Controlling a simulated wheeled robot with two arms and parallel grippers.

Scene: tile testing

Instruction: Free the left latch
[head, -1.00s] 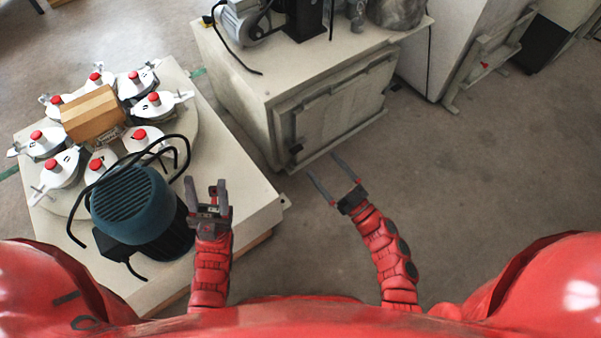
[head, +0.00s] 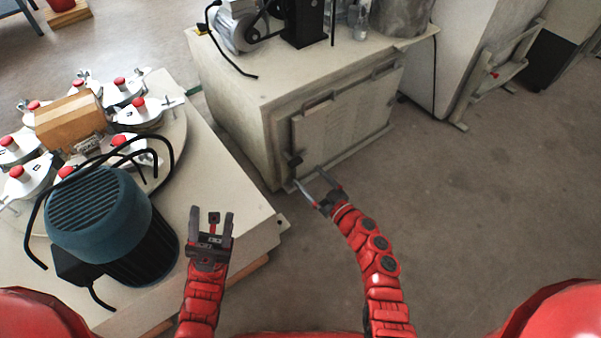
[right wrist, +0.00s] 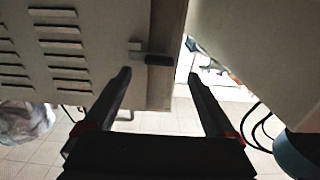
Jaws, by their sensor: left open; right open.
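The left latch (head: 294,163) is a small dark piece at the left edge of the pale cabinet's louvred door (head: 340,125). In the right wrist view the latch (right wrist: 160,59) shows as a dark block beside a small grey tab, at the door's edge. My right gripper (head: 311,175) is open and empty, just in front of the latch. In the right wrist view the latch appears between the two fingertips (right wrist: 160,74); I cannot tell the exact gap, but no contact shows. My left gripper (head: 212,213) is open and empty, over the edge of the low pale platform.
A blue and black motor (head: 105,215) with dark cables stands on the low platform (head: 235,205) at left, beside a round plate with red-knobbed clamps and a wooden block (head: 70,122). A grey motor (head: 237,28) sits on the cabinet. Floor to the right is clear.

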